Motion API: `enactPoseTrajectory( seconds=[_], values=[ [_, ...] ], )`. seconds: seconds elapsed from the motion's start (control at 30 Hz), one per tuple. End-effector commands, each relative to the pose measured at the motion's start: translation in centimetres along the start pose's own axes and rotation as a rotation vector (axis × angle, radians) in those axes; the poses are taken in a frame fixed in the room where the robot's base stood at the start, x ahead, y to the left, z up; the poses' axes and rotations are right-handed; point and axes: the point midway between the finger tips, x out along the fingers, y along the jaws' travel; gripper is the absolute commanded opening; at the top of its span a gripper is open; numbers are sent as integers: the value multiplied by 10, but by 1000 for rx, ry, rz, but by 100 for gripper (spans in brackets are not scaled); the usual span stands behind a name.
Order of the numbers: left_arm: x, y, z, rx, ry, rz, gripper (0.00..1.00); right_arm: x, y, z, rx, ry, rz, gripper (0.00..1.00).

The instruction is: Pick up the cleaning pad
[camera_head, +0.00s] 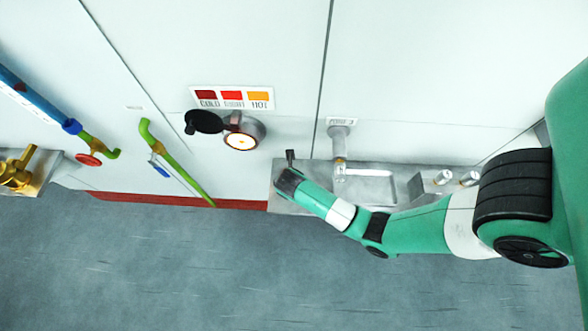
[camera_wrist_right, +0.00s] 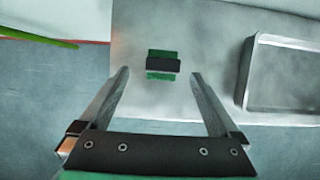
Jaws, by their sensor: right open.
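The cleaning pad (camera_wrist_right: 162,75) shows in the right wrist view as a small green pad with a dark band across its middle. It lies on the light metal counter (camera_wrist_right: 200,35), ahead of and between my fingers. My right gripper (camera_wrist_right: 160,82) is open and empty, with one finger on each side of the pad in the picture; the height gap is hard to tell. In the head view my right arm reaches in from the right, and its gripper (camera_head: 290,162) is over the left end of the counter. The pad is not clearly visible there. My left gripper is not in view.
A sink basin (camera_wrist_right: 285,75) is sunk in the counter to the right of the pad. A faucet (camera_head: 340,140) stands on the wall behind.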

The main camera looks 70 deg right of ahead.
Motion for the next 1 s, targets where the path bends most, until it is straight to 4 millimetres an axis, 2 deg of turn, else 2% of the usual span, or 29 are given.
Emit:
enactPoseTrajectory(
  seconds=[0.17,0.43,0.7,0.77,1.0],
  values=[
    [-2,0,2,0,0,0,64,6,-1,0,0,0,-1,98],
    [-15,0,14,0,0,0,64,50,-5,2,1,1,-1,98],
    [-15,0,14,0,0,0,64,54,-5,4,-1,0,2,98],
    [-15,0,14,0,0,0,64,54,-5,3,-1,0,1,90],
    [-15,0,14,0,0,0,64,54,-5,3,-1,0,1,47]
  ],
)
